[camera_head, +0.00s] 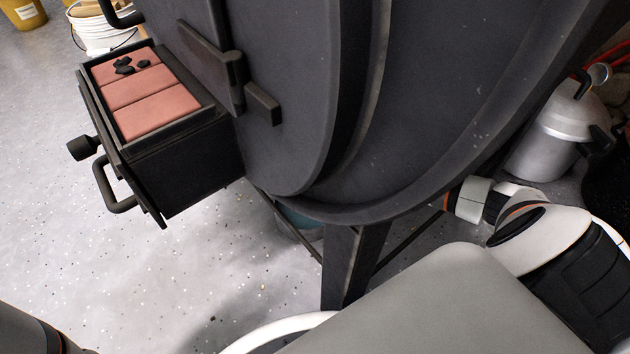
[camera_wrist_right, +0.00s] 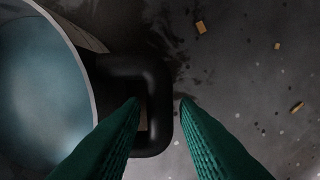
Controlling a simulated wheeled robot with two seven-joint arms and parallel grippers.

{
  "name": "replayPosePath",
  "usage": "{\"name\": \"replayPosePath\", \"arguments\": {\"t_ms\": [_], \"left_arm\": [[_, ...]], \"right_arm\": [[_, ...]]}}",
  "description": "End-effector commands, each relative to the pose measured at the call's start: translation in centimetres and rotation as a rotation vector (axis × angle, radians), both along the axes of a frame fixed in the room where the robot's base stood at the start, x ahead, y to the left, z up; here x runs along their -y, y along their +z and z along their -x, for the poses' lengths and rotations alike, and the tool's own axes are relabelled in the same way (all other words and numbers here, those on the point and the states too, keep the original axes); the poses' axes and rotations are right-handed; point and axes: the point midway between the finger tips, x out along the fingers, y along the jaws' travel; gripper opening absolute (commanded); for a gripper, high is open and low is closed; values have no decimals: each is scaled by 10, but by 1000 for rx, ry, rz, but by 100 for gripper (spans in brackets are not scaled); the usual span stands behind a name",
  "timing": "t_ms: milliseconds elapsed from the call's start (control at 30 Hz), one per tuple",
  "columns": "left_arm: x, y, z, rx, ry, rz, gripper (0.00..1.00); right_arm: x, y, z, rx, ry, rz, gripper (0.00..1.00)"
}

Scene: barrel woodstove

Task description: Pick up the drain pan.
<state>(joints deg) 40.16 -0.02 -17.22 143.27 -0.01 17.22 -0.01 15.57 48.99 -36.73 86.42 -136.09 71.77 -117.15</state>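The drain pan (camera_wrist_right: 35,90) shows in the right wrist view as a round vessel with a pale rim, a bluish inside and a black loop handle (camera_wrist_right: 160,75). In the head view a teal piece of it (camera_head: 300,217) seems to show under the stove, mostly hidden. My right gripper (camera_wrist_right: 160,101) is open, its green ribbed fingers on either side of the handle's outer bar. The left finger is over the handle's opening, the right finger outside it. Contact cannot be told. In the head view this gripper is hidden behind the stove. My left gripper is out of view.
The black barrel stove (camera_head: 450,90) stands over the pan area, with a leg (camera_head: 345,265) in front. Its open drawer (camera_head: 190,165) holds reddish bricks and juts left. A silver lidded pot (camera_head: 550,130) stands at right. The speckled floor at left is clear.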

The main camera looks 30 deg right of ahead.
Motion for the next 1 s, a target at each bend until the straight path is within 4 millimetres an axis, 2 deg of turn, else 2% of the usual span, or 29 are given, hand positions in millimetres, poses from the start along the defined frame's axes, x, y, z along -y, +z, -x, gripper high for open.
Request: {"name": "replayPosePath", "arguments": {"t_ms": [33, 100, 267, 533, 700, 1000], "left_arm": [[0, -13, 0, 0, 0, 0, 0], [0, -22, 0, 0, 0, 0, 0], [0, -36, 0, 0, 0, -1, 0], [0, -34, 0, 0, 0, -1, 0], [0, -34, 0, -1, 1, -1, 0], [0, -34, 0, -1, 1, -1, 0]], "right_arm": [[0, -15, 0, -1, -1, -1, 28], [1, -27, -1, -1, -1, -1, 28], [3, -44, -4, 0, -1, -1, 28], [3, -43, -4, 0, 0, 0, 28], [3, -43, -4, 0, 0, 0, 0], [3, -42, -5, 2, -1, -1, 0]]}}
